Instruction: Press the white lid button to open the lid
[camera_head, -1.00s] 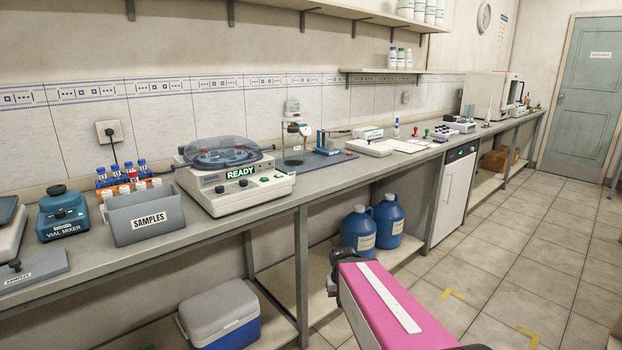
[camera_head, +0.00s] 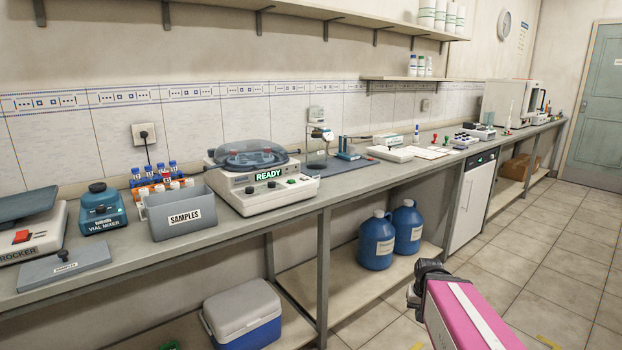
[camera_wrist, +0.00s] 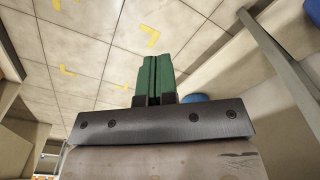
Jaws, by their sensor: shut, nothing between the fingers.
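The machine with a clear domed lid (camera_head: 246,152) and a green-lit READY display (camera_head: 268,175) stands on the bench, left of centre in the head view. Its lid is down. Small controls (camera_head: 277,184) sit on its pale front panel; they are too small for me to tell which is the white lid button. My gripper (camera_wrist: 153,75) shows in the wrist view with its green fingers together and nothing between them, over the tiled floor. In the head view only my pink arm shows at the lower right, below bench height and well away from the machine.
A grey SAMPLES bin (camera_head: 181,213), a tube rack (camera_head: 165,185) and a vial mixer (camera_head: 103,208) stand left of the machine. A grey mat (camera_head: 345,166) with instruments lies to its right. Blue jugs (camera_head: 377,242) and a cooler (camera_head: 240,313) are below the bench.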

